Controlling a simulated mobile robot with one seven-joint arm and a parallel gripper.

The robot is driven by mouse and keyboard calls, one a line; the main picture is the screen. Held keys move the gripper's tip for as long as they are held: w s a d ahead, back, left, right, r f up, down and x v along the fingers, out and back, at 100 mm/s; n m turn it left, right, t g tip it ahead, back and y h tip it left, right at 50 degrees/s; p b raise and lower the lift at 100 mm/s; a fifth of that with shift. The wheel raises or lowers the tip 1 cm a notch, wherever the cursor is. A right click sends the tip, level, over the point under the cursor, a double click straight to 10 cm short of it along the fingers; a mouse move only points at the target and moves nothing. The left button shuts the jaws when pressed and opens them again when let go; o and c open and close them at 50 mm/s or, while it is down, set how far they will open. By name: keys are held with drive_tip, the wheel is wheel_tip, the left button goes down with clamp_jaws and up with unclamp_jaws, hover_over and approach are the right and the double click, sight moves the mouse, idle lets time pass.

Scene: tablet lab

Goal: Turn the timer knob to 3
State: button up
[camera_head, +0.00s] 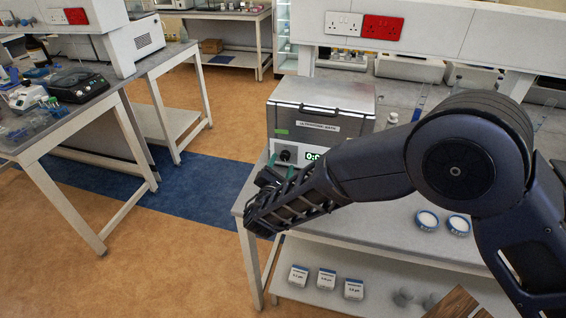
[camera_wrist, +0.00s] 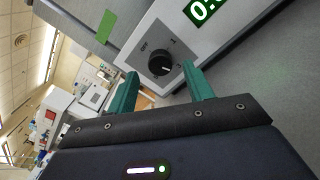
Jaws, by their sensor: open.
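The timer knob (camera_wrist: 160,64) is a round black dial on the pale front panel of the ultrasonic bath (camera_head: 322,107). It shows small in the head view (camera_head: 285,156), just left of the green display (camera_head: 313,155). A small light mark shows on the knob, but the number it points to is too small to read. My gripper (camera_wrist: 162,73) is open, with its green fingertips just short of the knob, one towards each side of it. No contact is visible. In the head view my gripper (camera_head: 281,166) is in front of the panel's lower left, and my forearm hides part of the panel.
The bath stands on a grey bench (camera_head: 390,192) with blue-rimmed dishes (camera_head: 427,220) at the right. Several labelled boxes (camera_head: 326,278) stand on the shelf below. Another bench (camera_head: 60,130) with instruments is at the left. The floor between the benches is clear.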

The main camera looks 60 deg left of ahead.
drive_tip(key=v, duration=0.8)
drive_tip(key=shift+s+d, duration=0.15)
